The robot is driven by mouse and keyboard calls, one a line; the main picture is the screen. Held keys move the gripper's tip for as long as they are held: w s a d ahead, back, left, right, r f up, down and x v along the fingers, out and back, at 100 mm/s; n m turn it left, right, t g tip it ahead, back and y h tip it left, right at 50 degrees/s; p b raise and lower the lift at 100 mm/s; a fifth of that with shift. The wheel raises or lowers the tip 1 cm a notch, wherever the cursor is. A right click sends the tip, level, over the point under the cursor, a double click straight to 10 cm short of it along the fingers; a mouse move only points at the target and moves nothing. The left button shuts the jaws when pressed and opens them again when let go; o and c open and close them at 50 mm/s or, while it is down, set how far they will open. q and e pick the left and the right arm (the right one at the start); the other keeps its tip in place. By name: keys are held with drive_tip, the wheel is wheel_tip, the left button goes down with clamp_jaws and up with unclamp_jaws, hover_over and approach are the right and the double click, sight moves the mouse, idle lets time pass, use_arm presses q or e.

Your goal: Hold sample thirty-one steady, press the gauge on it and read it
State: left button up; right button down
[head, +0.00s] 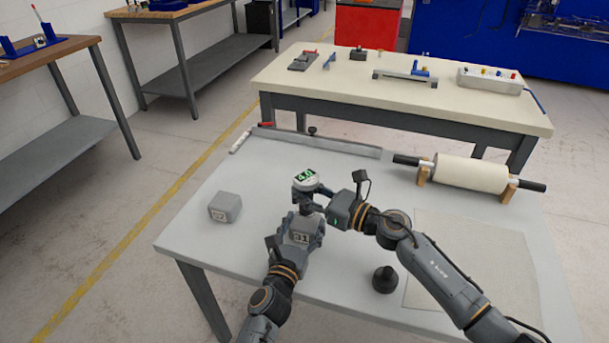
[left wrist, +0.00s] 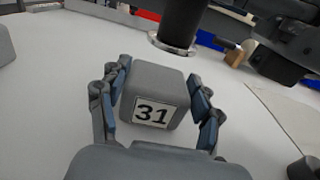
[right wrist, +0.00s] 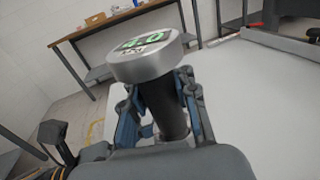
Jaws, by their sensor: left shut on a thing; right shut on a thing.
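Sample thirty-one (head: 300,238) is a grey block with a white "31" label, upright on the table. It also shows in the left wrist view (left wrist: 158,80). My left gripper (head: 305,226) is shut on it, one finger on each side. My right gripper (head: 313,199) is shut on the dark shaft of the gauge (head: 306,181), whose round head has a green-lit display. The display also shows in the right wrist view (right wrist: 145,42), but its digits are not sharp. In the left wrist view, the gauge's ringed foot (left wrist: 172,45) appears beyond the block's top edge, apart from it.
Another grey block (head: 225,207) with a label stands to the left. A dark knob-like object (head: 385,279) stands at right front, beside a pale sheet (head: 470,262). A roller (head: 470,172) on wooden supports and a long grey bar (head: 318,142) lie toward the back.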

drive_tip(key=shift+r, duration=0.1)
use_arm(q)
drive_tip(key=o, duration=1.2)
